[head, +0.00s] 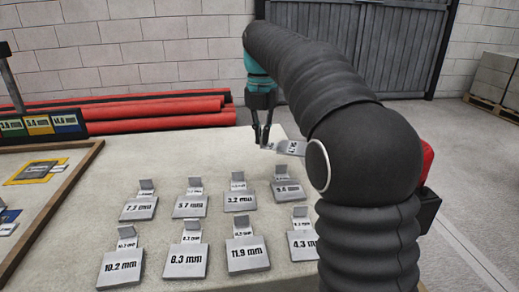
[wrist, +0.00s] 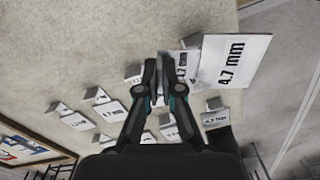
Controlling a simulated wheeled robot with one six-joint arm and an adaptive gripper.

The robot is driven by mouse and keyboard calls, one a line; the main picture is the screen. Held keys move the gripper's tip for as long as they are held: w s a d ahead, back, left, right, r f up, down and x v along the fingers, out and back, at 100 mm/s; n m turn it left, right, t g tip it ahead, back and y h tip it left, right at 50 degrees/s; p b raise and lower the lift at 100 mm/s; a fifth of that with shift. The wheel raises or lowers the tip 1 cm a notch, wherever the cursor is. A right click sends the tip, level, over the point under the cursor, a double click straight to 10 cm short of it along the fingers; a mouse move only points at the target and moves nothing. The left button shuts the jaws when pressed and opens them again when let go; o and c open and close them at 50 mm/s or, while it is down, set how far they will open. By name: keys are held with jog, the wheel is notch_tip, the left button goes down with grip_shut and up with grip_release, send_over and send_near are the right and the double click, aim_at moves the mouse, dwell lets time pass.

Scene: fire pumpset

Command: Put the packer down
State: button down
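The packer (head: 290,147) is a grey metal plate with an upright tab. It extends to the right of my gripper (head: 262,140), above the far right part of the table, partly hidden by my arm. In the wrist view the packer (wrist: 235,62) looks large and reads 4.7 mm. The fingertips of my gripper (wrist: 159,70) are closed together on its tab end. Whether its underside touches the table cannot be told.
Several similar labelled packers stand in two rows on the pale table (head: 80,215), including one marked 3.2 mm (head: 239,201) and one marked 11.9 mm (head: 247,255). A wood-edged tray (head: 75,177) is at left. Red pipes (head: 150,112) lie behind.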

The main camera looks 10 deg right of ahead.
send_over(258, 159)
notch_tip(258, 159, down, 4)
jog(key=shift+r, duration=0.15)
jog(key=shift+f, duration=2.05)
jog(key=shift+f, duration=0.1)
jog(key=c, duration=1.3)
grip_release()
notch_tip(258, 159, up, 12)
jog(key=shift+r+p, duration=0.15)
jog(key=shift+p, duration=0.65)
jog(key=shift+a, duration=0.1)
